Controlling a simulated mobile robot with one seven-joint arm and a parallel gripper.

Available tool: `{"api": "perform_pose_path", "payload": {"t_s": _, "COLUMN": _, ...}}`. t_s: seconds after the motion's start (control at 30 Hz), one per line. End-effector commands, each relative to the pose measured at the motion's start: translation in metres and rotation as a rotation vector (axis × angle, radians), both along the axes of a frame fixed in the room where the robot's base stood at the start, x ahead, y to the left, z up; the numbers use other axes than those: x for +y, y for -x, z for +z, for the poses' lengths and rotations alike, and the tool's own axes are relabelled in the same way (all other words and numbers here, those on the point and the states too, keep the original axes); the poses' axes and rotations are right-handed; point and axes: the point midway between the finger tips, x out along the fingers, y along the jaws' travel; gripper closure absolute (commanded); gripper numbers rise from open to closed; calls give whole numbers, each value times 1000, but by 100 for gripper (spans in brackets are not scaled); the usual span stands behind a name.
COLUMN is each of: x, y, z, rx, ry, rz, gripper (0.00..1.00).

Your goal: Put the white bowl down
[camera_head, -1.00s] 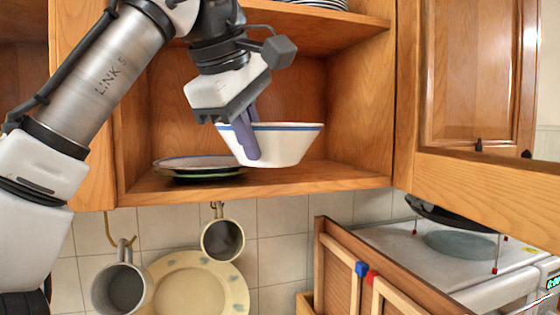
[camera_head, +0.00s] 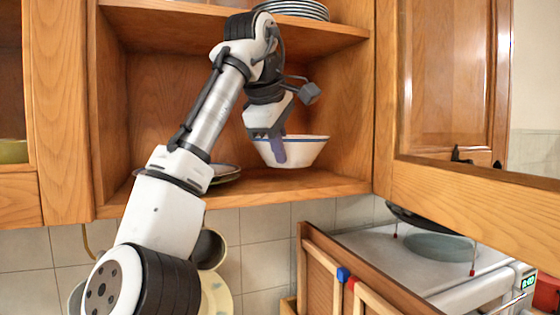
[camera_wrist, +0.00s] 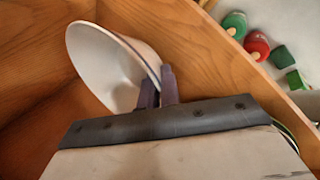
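The white bowl (camera_head: 308,152) with a blue rim band is inside the open cupboard, over the right part of its lower shelf (camera_head: 300,186). It looks roughly upright. I cannot tell whether its base touches the shelf or hangs just above it. My gripper (camera_head: 278,151) is at the bowl's left side. In the wrist view the two purple fingers (camera_wrist: 158,90) are closed on the rim of the bowl (camera_wrist: 105,65), one inside and one outside. The far side of the bowl is hidden in the head view.
A stack of plates (camera_head: 292,9) is on the shelf above. A dish (camera_head: 226,171), partly behind my arm, lies left of the bowl. The open cupboard door (camera_head: 450,90) is at right. Red and green items (camera_wrist: 256,45) lie beyond the shelf edge.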

Motion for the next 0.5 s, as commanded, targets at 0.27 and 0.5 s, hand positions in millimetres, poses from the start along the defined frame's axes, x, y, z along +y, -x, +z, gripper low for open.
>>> {"api": "perform_pose_path", "payload": {"t_s": 0.27, "x": 1, "y": 0, "z": -24, "rx": -2, "ry": 1, "rz": -1, "gripper": 100}}
{"api": "perform_pose_path", "payload": {"t_s": 0.5, "x": 0, "y": 1, "z": -26, "rx": -2, "ry": 2, "rz": -1, "gripper": 100}}
